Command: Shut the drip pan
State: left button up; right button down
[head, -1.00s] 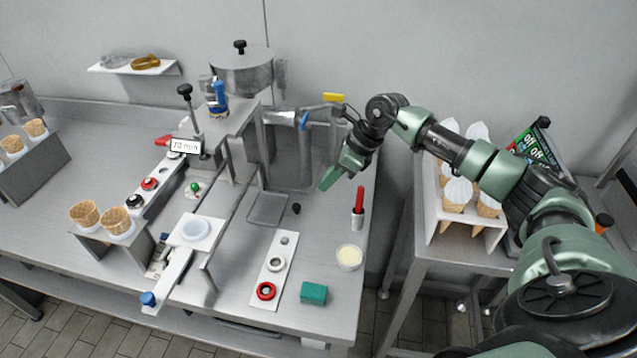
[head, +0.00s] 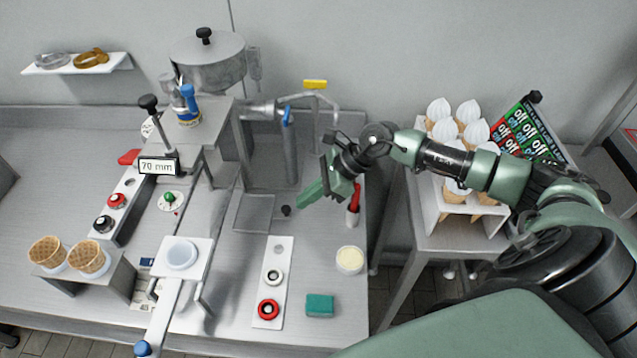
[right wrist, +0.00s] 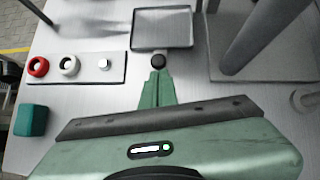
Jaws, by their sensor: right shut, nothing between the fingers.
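The drip pan (head: 254,213) is a flat square grey metal tray on the steel counter, below the machine's spout. Its round black knob (head: 286,210) is on its right side. In the right wrist view the pan (right wrist: 162,28) is at the top and the knob (right wrist: 158,61) is on the side towards me. My right gripper (head: 302,201) is shut and empty. Its fingertips (right wrist: 157,78) are close to the knob and in line with it; I cannot tell whether they touch. My left gripper is not in view.
A white strip with rings (head: 279,262), a teal block (head: 319,305) and a cream-filled cup (head: 349,260) are on the near counter. A metal post (head: 290,160) rises behind the pan.

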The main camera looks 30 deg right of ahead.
aim_at(266, 212)
jog(key=shift+w+a+f, duration=0.2)
jog(key=shift+a+f, duration=0.1)
jog(key=shift+f, duration=0.05)
jog(key=shift+a+f, duration=0.1)
jog(key=shift+f, duration=0.2)
jog(key=shift+w+a, duration=0.15)
jog(key=w+a+b, duration=0.1)
jog(key=a, duration=0.1)
jog(key=w+a+b, duration=0.1)
jog(key=w+a, duration=0.1)
jog(key=w+a+b, duration=0.1)
jog(key=w+a, duration=0.1)
jog(key=shift+a+f, duration=0.15)
jog(key=shift+a, duration=0.25)
jog(key=shift+w+a, duration=0.2)
jog(key=shift+s, duration=0.1)
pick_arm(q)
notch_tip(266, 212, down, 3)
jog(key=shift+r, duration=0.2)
